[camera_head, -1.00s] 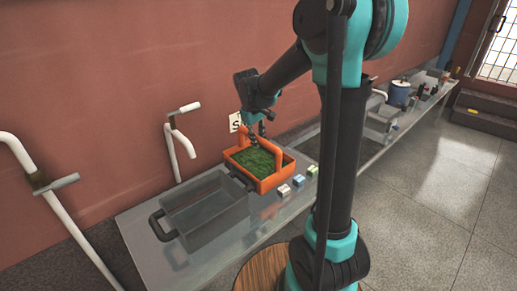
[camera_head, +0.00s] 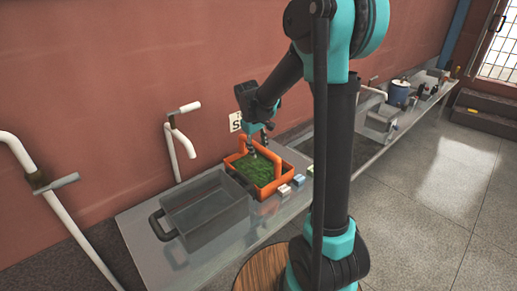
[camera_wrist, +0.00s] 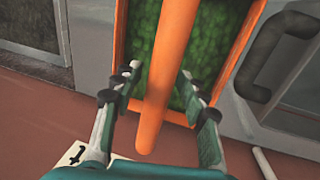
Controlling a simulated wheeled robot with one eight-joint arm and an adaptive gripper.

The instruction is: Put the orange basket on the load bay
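The orange basket (camera_head: 268,192) sits on the metal bench, filled with green leafy material, its handle standing up over it. My gripper (camera_head: 258,149) is low over the basket at the handle. In the wrist view, the orange handle (camera_wrist: 168,75) runs between the two spread fingers of my gripper (camera_wrist: 160,72), with a visible gap on each side. The basket's rim (camera_wrist: 120,40) shows behind them. My gripper is open and holds nothing. I cannot make out which surface is the load bay.
A grey bin (camera_head: 205,215) with dark handles stands just left of the basket, close to it. Small blocks (camera_head: 292,184) lie at its front right. A white pipe with a lever (camera_head: 180,130) and a partly hidden sign (camera_head: 235,122) are at the wall behind.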

